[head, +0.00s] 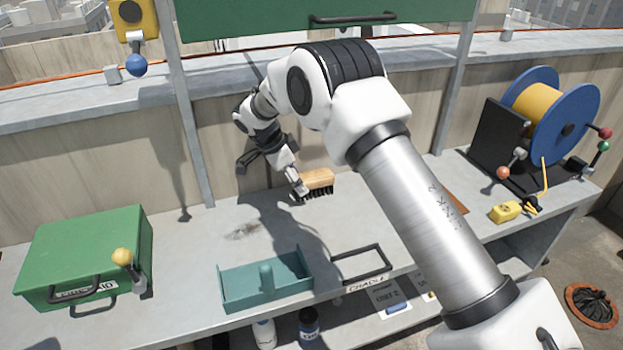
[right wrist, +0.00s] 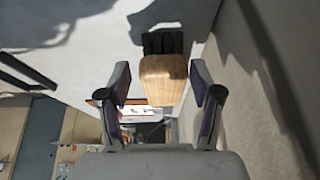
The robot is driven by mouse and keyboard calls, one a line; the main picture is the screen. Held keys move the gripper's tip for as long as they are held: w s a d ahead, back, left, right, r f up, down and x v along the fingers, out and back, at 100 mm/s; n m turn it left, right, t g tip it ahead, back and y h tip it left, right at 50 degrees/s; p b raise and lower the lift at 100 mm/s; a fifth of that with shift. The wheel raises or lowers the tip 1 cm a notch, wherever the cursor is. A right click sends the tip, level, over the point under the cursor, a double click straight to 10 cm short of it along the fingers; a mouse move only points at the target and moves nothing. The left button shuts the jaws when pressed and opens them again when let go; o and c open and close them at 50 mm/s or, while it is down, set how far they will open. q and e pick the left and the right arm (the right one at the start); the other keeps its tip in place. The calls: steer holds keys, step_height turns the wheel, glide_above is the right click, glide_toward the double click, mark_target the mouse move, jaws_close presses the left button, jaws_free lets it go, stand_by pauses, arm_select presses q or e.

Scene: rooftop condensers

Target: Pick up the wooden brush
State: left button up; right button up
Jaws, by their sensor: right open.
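The wooden brush (head: 317,181) has a tan wooden block and dark bristles facing down. In the head view it is at the back middle of the grey bench, close to the wall. My right gripper (head: 301,189) is at its left end. In the right wrist view the brush (right wrist: 163,78) lies between the two open fingers of the gripper (right wrist: 160,95), with a gap visible on each side. I cannot tell whether the bristles touch the bench. My left gripper is not in view.
A green box (head: 85,255) stands at the left of the bench. A teal tray (head: 265,300) and a black frame marked cradle (head: 361,262) are near the front edge. A yellow and blue reel (head: 577,110) and a small yellow tool (head: 505,212) are at the right.

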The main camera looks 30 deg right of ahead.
mark_target(313, 176)
steer(key=shift+d+f, duration=0.2)
steer(key=shift+d, duration=0.75)
steer(key=shift+s+d+r+p, duration=0.1)
steer(key=shift+s+d+p, duration=0.1)
steer(key=shift+d, duration=0.45)
steer(key=shift+s+d+r+p, duration=0.1)
steer(key=shift+s+d, duration=0.1)
steer(key=shift+d, duration=0.4)
steer(key=x, duration=0.3)
steer(key=shift+f, duration=0.2)
steer(key=shift+r, duration=0.1)
steer(key=c, duration=1)
